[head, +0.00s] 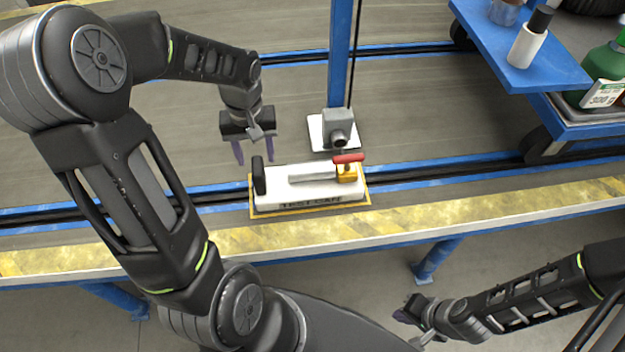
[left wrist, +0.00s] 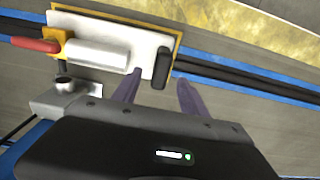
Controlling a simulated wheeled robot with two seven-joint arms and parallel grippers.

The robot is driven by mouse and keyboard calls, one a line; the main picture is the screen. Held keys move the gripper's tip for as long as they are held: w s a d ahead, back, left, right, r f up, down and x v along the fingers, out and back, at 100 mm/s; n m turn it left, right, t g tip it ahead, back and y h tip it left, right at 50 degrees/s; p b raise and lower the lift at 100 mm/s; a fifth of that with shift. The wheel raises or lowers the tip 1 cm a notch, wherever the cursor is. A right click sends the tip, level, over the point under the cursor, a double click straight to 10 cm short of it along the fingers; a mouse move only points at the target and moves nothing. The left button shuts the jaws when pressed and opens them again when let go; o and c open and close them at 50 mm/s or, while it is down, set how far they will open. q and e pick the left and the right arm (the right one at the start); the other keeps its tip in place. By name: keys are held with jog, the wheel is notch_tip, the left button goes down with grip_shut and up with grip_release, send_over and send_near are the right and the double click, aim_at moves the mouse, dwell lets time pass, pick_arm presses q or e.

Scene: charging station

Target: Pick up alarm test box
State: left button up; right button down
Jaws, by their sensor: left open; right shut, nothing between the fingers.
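A white block with dark lettering on its front (head: 300,196), perhaps the alarm test box, lies on a yellow-edged plate on the bench. It carries a black upright grip (head: 259,176) at its left end, a silver cylinder (head: 312,175), and a yellow fitting with a red handle (head: 348,159). My left gripper (head: 253,153) is open and empty above and behind the black grip. In the left wrist view the black grip (left wrist: 161,70) shows between the fingertips, ahead of them. My right gripper (head: 410,312) is shut and empty, low in front of the bench.
A grey box with a round nozzle (head: 338,128) stands on a white plate behind the block, against a blue post (head: 340,50). A blue cart (head: 520,65) with bottles stands at the back right. Yellow striping (head: 450,217) marks the bench's front edge. The bench left of the block is clear.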

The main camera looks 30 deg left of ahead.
aim_at(259, 173)
pick_arm(q)
jog(key=shift+f, duration=1.3)
notch_tip(259, 173, down, 5)
jog(key=shift+s+f+b, duration=0.1)
jog(key=shift+f+b, duration=0.05)
jog(key=shift+b, duration=0.5)
jog(key=shift+c, duration=0.2)
grip_shut()
dwell(0.7)
